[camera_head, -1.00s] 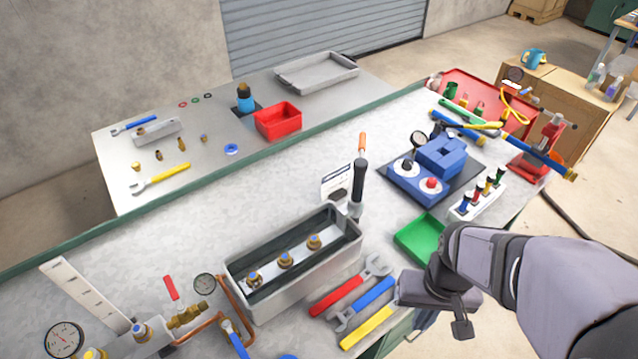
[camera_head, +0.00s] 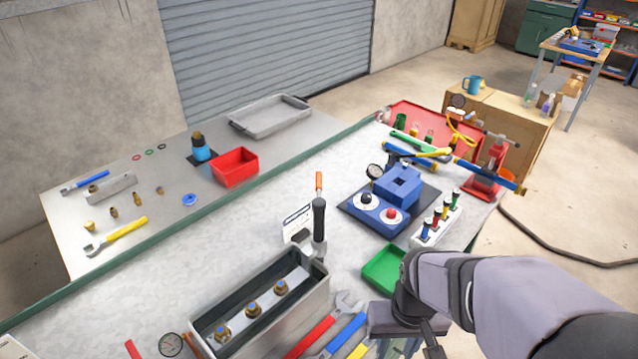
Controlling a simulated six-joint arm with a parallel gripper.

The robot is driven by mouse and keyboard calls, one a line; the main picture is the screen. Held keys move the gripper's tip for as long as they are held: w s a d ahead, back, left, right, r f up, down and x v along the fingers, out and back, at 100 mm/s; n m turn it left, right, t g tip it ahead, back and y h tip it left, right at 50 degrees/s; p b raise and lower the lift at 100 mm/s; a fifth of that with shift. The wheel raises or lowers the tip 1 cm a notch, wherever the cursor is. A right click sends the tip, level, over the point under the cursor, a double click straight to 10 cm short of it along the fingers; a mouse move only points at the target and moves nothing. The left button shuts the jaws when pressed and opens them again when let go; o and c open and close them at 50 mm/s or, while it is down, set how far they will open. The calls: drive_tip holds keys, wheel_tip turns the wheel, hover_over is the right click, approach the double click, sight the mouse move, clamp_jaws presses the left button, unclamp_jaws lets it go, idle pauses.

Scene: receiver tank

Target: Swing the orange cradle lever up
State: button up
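A slim orange-tipped upright piece (camera_head: 319,182) stands on the bench behind a black-handled tool (camera_head: 319,217). It looks like the orange lever, but its base is hidden and I cannot tell what cradle it belongs to. My gripper (camera_head: 410,325) is at the lower right, in front of the green tray and well apart from the orange piece. Its fingers point down toward the bottom edge and are partly cut off, so its opening does not show. I see nothing held in it.
A grey tank (camera_head: 316,296) with brass fittings stands in front of the black handle. A blue block fixture (camera_head: 398,187), green tray (camera_head: 383,268) and vial rack (camera_head: 437,228) lie to the right. Wrenches (camera_head: 316,336) lie by the tank.

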drive_tip(key=w+a+r+t+p, duration=0.1)
drive_tip(key=w+a+r, duration=0.1)
drive_tip(key=w+r, duration=0.5)
drive_tip(key=w+a+r+t+p, duration=0.1)
drive_tip(key=w+a+r, duration=0.25)
drive_tip(key=w, duration=0.85)
drive_tip(key=t+y+p, duration=0.2)
drive_tip(key=t, duration=0.1)
approach(320, 179)
drive_tip(key=shift+p+x, duration=1.35)
drive_tip(key=shift+x, duration=2.5)
drive_tip(key=shift+c, duration=0.6)
clamp_jaws()
